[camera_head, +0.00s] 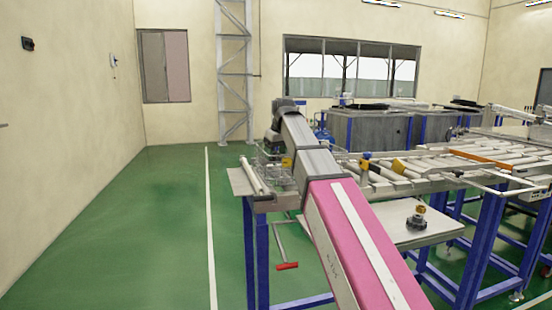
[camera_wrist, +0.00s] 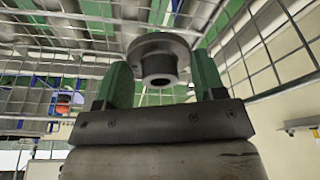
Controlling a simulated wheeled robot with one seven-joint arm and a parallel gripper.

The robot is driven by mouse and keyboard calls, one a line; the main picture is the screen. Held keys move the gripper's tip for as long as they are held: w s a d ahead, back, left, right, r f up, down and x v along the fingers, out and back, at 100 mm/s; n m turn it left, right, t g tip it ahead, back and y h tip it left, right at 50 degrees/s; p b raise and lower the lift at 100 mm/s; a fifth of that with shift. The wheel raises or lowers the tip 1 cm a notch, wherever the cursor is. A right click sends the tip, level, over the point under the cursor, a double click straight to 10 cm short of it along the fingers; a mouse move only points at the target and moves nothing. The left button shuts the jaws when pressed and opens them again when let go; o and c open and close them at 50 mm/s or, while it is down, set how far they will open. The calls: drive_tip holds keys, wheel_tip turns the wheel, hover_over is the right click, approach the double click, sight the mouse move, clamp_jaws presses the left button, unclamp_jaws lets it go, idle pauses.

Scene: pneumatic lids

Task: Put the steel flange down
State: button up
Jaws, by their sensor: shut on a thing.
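The steel flange (camera_wrist: 158,48) is a grey round disc with a short hollow neck, seen in the wrist view. My gripper (camera_wrist: 161,77) has green fingers, one on each side of the flange, and is shut on it. Wire mesh surrounds the gripper and flange in the wrist view. In the head view my arm reaches to a wire basket (camera_head: 262,158) at the near left end of the roller conveyor. My arm hides the gripper and the flange there. I cannot tell whether the flange touches anything beneath it.
The roller conveyor (camera_head: 440,165) runs right on blue legs. A white shelf (camera_head: 385,232) below it bears a dark fitting with a brass-coloured part (camera_head: 417,218). A red-handled bar (camera_head: 287,266) shows below the conveyor end. Green floor (camera_head: 120,240) at left is clear.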

drive_tip(key=shift+f, duration=0.8)
drive_tip(key=shift+f, duration=0.6)
drive_tip(key=o, duration=1.2)
drive_tip(key=v, duration=1.3)
drive_tip(key=shift+r, duration=0.15)
